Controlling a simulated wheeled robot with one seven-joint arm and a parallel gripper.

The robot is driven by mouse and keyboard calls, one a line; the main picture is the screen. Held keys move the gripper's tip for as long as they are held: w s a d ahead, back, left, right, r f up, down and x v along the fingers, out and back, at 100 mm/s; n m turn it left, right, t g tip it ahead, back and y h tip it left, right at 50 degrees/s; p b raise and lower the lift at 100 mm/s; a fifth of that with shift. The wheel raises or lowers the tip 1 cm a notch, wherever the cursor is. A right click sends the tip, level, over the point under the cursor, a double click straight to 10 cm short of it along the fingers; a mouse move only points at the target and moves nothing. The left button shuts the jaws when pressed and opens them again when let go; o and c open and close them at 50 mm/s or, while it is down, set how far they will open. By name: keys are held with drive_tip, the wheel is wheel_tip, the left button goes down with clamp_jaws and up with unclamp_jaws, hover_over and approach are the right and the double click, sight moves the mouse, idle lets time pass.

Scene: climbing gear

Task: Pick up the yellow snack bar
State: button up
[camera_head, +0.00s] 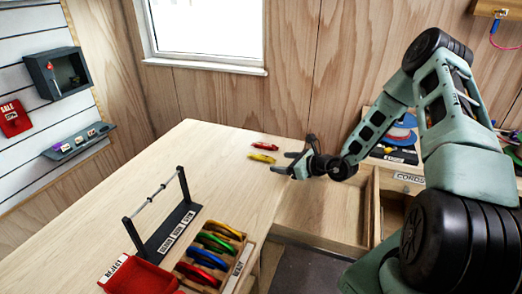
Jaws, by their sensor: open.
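The yellow snack bar (261,158) lies flat on the light wooden table (150,160), near the table's right edge. A red bar (265,146) lies just behind it. My gripper (291,161) is at the table's right edge, a short way to the right of the yellow bar. It is open, and I see nothing between its fingers. The gripper is small in this view, so its exact height above the table cannot be told.
A rack (163,217), a red reject bin (140,279) and a tray of coloured carabiners (243,268) stand at the table's front. An open wooden drawer (318,205) is below my gripper. The table's middle is clear.

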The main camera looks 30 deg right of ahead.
drive_tip(key=d+f+m+h, duration=0.2)
drive_tip(key=d, duration=0.2)
drive_tip(key=p, duration=0.5)
approach(265, 157)
drive_tip(key=shift+m+t, duration=0.3)
drive_tip(key=shift+m, duration=0.1)
drive_tip(key=x, duration=0.4)
drive_tip(key=shift+s+a+f, duration=0.1)
drive_tip(key=shift+a+f, duration=0.1)
drive_tip(key=shift+f, duration=0.1)
drive_tip(key=shift+w+a+p, duration=0.1)
drive_tip(key=shift+w+p, duration=0.4)
drive_tip(key=shift+p, duration=0.05)
drive_tip(key=shift+p+x, duration=0.75)
drive_tip(key=shift+x, duration=1.35)
drive_tip(key=shift+f, duration=0.1)
drive_tip(key=shift+c, duration=0.2)
drive_tip(key=c, duration=1.3)
